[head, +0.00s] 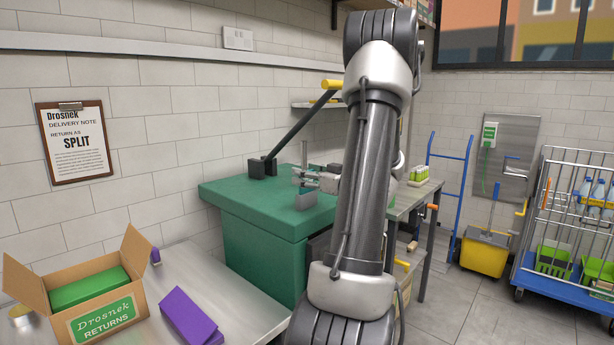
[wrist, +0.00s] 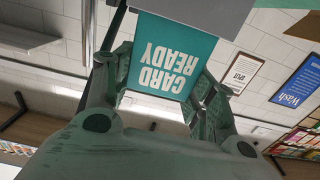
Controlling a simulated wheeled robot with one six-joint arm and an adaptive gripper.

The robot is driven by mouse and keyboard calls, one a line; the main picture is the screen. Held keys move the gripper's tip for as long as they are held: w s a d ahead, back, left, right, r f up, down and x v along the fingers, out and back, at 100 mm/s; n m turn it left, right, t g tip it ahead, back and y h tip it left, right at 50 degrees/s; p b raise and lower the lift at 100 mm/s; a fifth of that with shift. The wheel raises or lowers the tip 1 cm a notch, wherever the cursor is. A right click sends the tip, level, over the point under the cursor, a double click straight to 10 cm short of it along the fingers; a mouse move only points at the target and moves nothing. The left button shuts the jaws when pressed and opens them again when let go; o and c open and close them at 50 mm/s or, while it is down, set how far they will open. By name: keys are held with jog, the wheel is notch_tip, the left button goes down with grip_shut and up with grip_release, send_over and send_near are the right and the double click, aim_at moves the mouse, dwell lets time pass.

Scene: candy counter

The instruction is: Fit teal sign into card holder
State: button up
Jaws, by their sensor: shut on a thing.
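The teal sign (wrist: 168,55) with white "CARD READY" lettering is between the fingers of my gripper (wrist: 160,75), upside down in the wrist view. My gripper is shut on it. A grey block (wrist: 200,12), apparently the card holder, is at the sign's far edge; I cannot tell whether the sign is inside its slot or only against it. In the head view my gripper (head: 303,178) is above the green counter top, close over a small grey block (head: 306,200). The sign's face does not show clearly there, and my arm hides the area to the right.
The green counter (head: 250,206) carries a black lever with a yellow handle (head: 331,84) behind my gripper. At the front left stand an open returns carton (head: 78,300) and a purple box (head: 190,317) on a metal table. A wall shelf (head: 315,104) is behind.

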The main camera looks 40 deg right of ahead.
jog(key=shift+f, duration=0.7)
dwell(0.8)
jog(key=o, duration=0.6)
jog(key=shift+o, duration=0.2)
jog(key=shift+r, duration=1)
jog(key=o, duration=0.6)
jog(key=shift+c, duration=0.2)
